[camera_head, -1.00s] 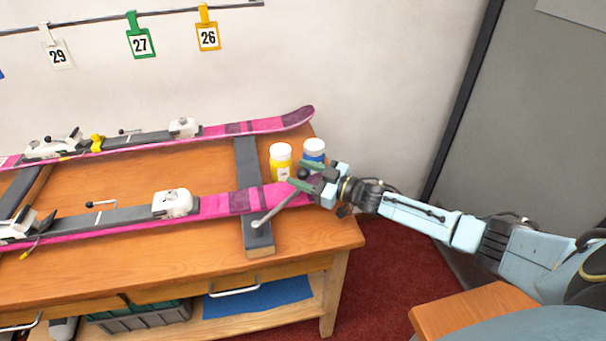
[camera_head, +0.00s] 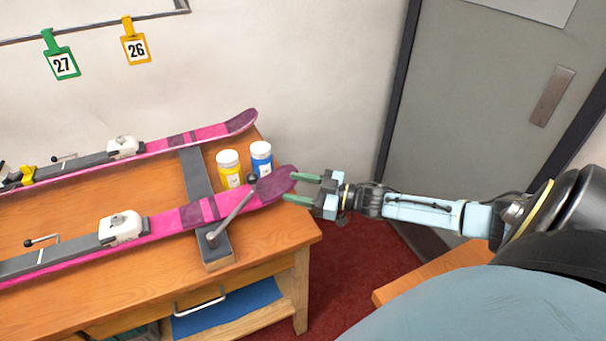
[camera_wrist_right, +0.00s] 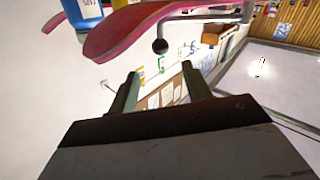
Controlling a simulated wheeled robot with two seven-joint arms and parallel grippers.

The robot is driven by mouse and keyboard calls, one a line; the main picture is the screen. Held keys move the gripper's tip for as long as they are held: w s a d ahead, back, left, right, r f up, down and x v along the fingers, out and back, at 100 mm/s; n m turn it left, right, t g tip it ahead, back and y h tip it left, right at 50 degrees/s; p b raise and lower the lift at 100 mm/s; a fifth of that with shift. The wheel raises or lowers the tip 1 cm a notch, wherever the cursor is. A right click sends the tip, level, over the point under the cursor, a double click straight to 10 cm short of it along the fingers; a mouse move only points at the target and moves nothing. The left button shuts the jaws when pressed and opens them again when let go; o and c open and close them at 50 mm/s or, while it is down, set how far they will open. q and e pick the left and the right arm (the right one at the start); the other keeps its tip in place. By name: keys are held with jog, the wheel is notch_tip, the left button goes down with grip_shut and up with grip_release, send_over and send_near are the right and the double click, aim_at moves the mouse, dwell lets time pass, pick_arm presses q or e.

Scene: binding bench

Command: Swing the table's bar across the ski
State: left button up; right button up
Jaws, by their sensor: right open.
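The grey bar (camera_head: 232,210) pivots on the table's dark cross-rest, at the near side of the near pink ski (camera_head: 160,225). It slants over the ski towards the tip, and its dark ball knob (camera_head: 252,179) is by the ski's far edge. The knob also shows in the right wrist view (camera_wrist_right: 160,46), beyond the fingertips. My right gripper (camera_head: 290,188) is open and empty beside the ski's tip, to the right of the knob and apart from it. My left gripper is not in view.
A yellow jar (camera_head: 229,170) and a blue jar (camera_head: 261,158) stand behind the near ski's tip. A second pink ski (camera_head: 200,137) lies at the back of the wooden table (camera_head: 275,237). A grey door (camera_head: 480,110) is at the right.

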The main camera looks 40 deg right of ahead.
jog(key=shift+s+d, duration=0.35)
jog(key=shift+s, duration=0.2)
